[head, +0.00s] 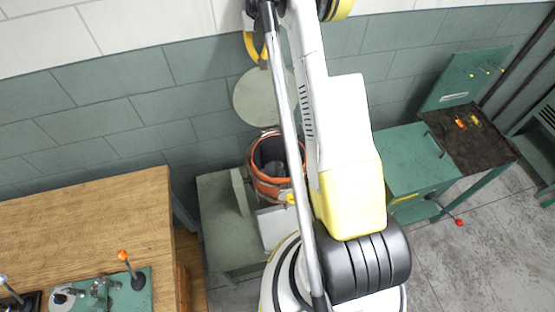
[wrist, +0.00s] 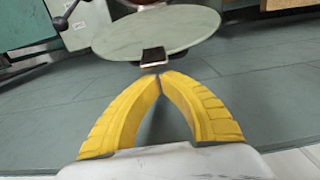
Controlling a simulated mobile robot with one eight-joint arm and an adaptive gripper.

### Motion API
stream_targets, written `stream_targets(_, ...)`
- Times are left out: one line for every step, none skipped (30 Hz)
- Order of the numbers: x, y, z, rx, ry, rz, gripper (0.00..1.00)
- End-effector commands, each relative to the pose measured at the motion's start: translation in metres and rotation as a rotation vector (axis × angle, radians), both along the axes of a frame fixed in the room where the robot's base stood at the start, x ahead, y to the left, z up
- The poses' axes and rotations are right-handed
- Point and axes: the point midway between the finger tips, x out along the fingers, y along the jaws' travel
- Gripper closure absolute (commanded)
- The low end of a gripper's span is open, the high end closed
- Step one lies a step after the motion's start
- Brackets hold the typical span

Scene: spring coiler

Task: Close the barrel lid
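The barrel (head: 257,186) is an orange-rimmed drum on a grey-green bench in the head view, open at the top with a dark inside. Its lid (head: 254,101) is a pale grey-green disc, raised behind and above the barrel, partly hidden by my arm. The lid (wrist: 185,33) also shows in the wrist view, with a dark tab (wrist: 153,57) at its near edge. My gripper (wrist: 159,73) has its yellow fingertips drawn almost together right at this tab. I cannot tell whether they touch it. In the head view, my gripper (head: 257,55) is above the lid, partly hidden.
A wooden table (head: 90,220) with lever controls stands at the left. A green cabinet (head: 405,160) and a dark-topped work table (head: 470,135) stand at the right. A tiled wall is close behind the barrel. Grey floor at the lower right is clear.

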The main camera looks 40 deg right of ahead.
Motion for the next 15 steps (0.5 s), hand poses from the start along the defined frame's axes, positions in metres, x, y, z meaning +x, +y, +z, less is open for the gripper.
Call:
stream_targets(0.000, 0.000, -0.005, 0.000, 0.000, 0.000, 1.00)
stream_targets(0.000, 0.000, -0.007, 0.000, 0.000, 0.000, 1.00)
stream_targets(0.000, 0.000, -0.009, 0.000, 0.000, 0.000, 1.00)
stream_targets(0.000, 0.000, -0.011, 0.000, 0.000, 0.000, 1.00)
stream_targets(0.000, 0.000, -0.013, 0.000, 0.000, 0.000, 1.00)
stream_targets(0.000, 0.000, -0.015, 0.000, 0.000, 0.000, 1.00)
stream_targets(0.000, 0.000, -0.017, 0.000, 0.000, 0.000, 1.00)
stream_targets(0.000, 0.000, -0.018, 0.000, 0.000, 0.000, 1.00)
stream_targets(0.000, 0.000, -0.020, 0.000, 0.000, 0.000, 1.00)
stream_targets(0.000, 0.000, -0.022, 0.000, 0.000, 0.000, 1.00)
stream_targets(0.000, 0.000, -0.024, 0.000, 0.000, 0.000, 1.00)
stream_targets(0.000, 0.000, -0.026, 0.000, 0.000, 0.000, 1.00)
stream_targets(0.000, 0.000, -0.027, 0.000, 0.000, 0.000, 1.00)
stream_targets(0.000, 0.000, -0.028, 0.000, 0.000, 0.000, 1.00)
stream_targets(0.000, 0.000, -0.029, 0.000, 0.000, 0.000, 1.00)
